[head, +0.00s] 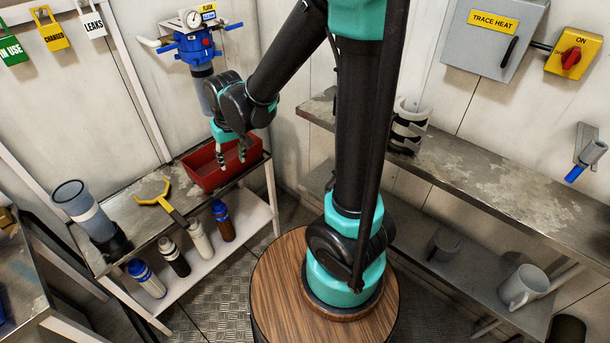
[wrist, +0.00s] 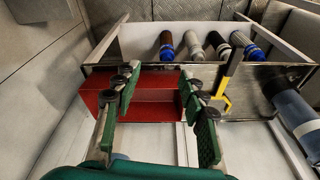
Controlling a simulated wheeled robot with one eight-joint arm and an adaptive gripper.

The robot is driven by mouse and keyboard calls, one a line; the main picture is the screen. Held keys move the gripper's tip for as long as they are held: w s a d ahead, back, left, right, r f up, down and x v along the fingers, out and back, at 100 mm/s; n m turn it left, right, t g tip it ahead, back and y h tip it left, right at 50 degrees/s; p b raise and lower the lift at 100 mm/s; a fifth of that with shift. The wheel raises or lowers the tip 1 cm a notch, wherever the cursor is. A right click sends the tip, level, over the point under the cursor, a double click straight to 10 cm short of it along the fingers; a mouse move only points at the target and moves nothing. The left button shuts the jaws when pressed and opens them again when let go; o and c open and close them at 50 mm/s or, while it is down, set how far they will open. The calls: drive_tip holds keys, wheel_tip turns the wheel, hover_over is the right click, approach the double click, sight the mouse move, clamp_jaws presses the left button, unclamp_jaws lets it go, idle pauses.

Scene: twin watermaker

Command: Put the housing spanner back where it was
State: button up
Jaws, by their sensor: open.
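The housing spanner (head: 157,197), with a yellow forked head and a dark handle, lies on the metal shelf top (head: 128,216), its handle end at the front edge. It also shows in the wrist view (wrist: 228,82), right of my fingers. My gripper (head: 231,156) is open and empty, pointing down over the red tray (head: 212,171). In the wrist view my fingers (wrist: 163,100) are spread apart in front of the tray (wrist: 152,103). The spanner is apart from my gripper, to its left in the head view.
A clear-grey cylinder (head: 83,210) stands at the shelf's left end. Several bottles stand on the lower shelf, one brown (head: 222,221). A blue-headed filter housing (head: 196,50) hangs on the wall behind my gripper. A metal bench (head: 480,168) is at right.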

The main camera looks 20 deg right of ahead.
drive_tip(key=s+d+f+m+t, duration=0.1)
drive_tip(key=s+d, duration=0.5)
drive_tip(key=d, duration=0.3)
drive_tip(key=s+d+m+t, duration=0.1)
drive_tip(key=s+d, duration=0.4)
drive_tip(key=d, duration=0.5)
drive_tip(key=shift+s+d+f+m+h, duration=0.25)
drive_tip(key=shift+s+f+m+h, duration=0.15)
drive_tip(key=shift+m, duration=0.4)
